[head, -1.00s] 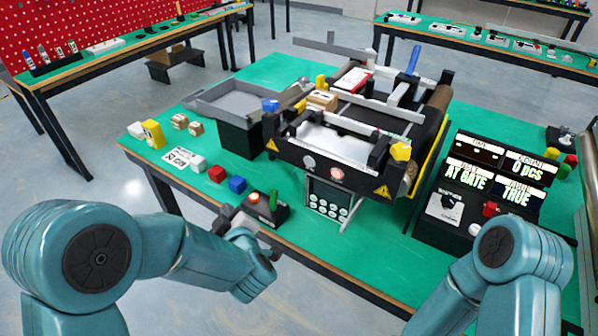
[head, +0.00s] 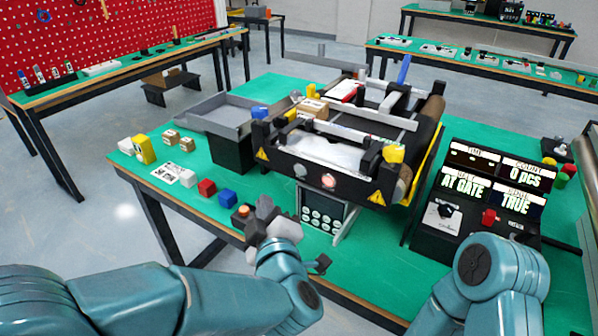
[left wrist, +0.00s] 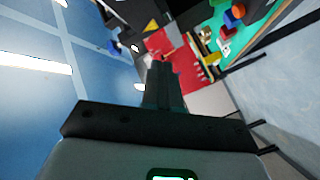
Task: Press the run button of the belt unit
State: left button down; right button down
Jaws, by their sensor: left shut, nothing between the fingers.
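The belt unit (head: 285,158) stands in the middle of the green table, with a pale round button (head: 300,170) and a reddish lit button (head: 329,181) on its front. In the left wrist view the left fingers (left wrist: 163,80) are closed together and empty. My right arm is at the lower right of the head view; its gripper is out of sight.
A display console (head: 490,190) reading "AT GATE" and "0 pcs" stands on the right. A keypad panel (head: 321,212) hangs under the belt's front.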

aim_at(300, 170)
pick_arm(q)
jog(key=w+d+p, duration=0.2)
jog(key=w+d, duration=0.3)
jog(key=w, duration=0.2)
jog(key=shift+p, duration=0.35)
jog(key=shift+w+d, duration=0.15)
jog(key=shift+w, duration=0.05)
dwell(1.8)
jog(key=shift+w+d+f, duration=0.1)
jog(key=shift+w+d, duration=0.1)
jog(key=shift+w, duration=0.05)
